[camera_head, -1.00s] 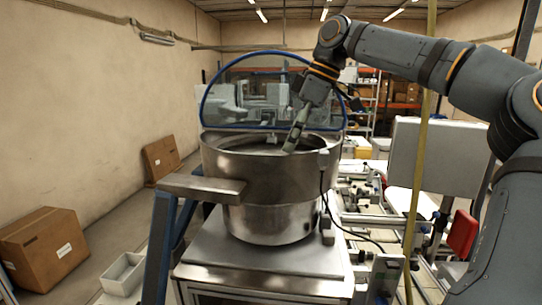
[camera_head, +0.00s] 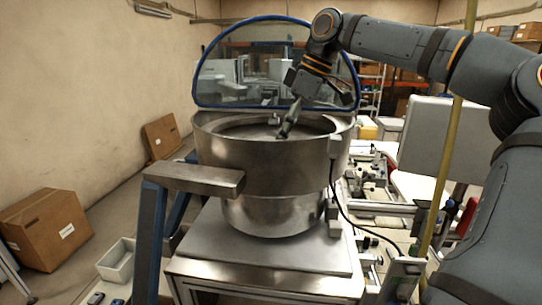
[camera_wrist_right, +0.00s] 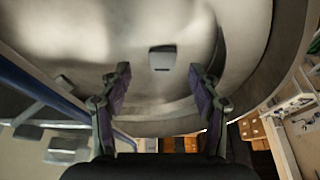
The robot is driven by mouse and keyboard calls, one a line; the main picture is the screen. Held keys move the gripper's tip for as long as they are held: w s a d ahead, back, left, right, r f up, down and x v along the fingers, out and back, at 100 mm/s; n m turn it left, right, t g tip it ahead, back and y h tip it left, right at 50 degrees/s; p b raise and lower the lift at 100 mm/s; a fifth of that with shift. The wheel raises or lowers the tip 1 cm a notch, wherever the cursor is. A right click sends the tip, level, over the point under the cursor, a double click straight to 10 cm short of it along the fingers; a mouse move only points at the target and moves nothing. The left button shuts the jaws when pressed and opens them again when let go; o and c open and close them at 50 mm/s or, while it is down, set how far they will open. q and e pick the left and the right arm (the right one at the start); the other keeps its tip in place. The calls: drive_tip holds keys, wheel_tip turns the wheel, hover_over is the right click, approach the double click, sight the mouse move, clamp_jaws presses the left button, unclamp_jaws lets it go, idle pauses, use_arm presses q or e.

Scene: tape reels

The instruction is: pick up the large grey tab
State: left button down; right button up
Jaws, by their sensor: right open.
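A grey tab (camera_wrist_right: 162,58), squarish with a darker rim, lies on the metal floor of the bowl in the right wrist view. The large steel bowl (camera_head: 262,160) stands on a metal stand. My right gripper (camera_head: 284,133) reaches down over the bowl's opening from the upper right. In the right wrist view my right gripper (camera_wrist_right: 159,72) is open and empty, and the tab shows between and just beyond its fingertips. The bowl wall hides its floor in the head view, so I cannot make out the tab there. My left gripper does not show.
A clear hood with a blue rim (camera_head: 213,62) rises behind the bowl. A metal chute (camera_head: 195,178) juts from its front left. A yellow pole (camera_head: 450,150) stands at right. A white bin (camera_head: 118,260) and a cardboard box (camera_head: 48,230) are at lower left.

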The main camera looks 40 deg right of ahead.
drive_tip(key=x, duration=0.5)
drive_tip(key=shift+w+a+r+p, duration=0.15)
drive_tip(key=shift+a+p, duration=0.25)
drive_tip(key=shift+d, duration=0.15)
drive_tip(key=shift+c, duration=1.3)
drive_tip(key=c, duration=0.6)
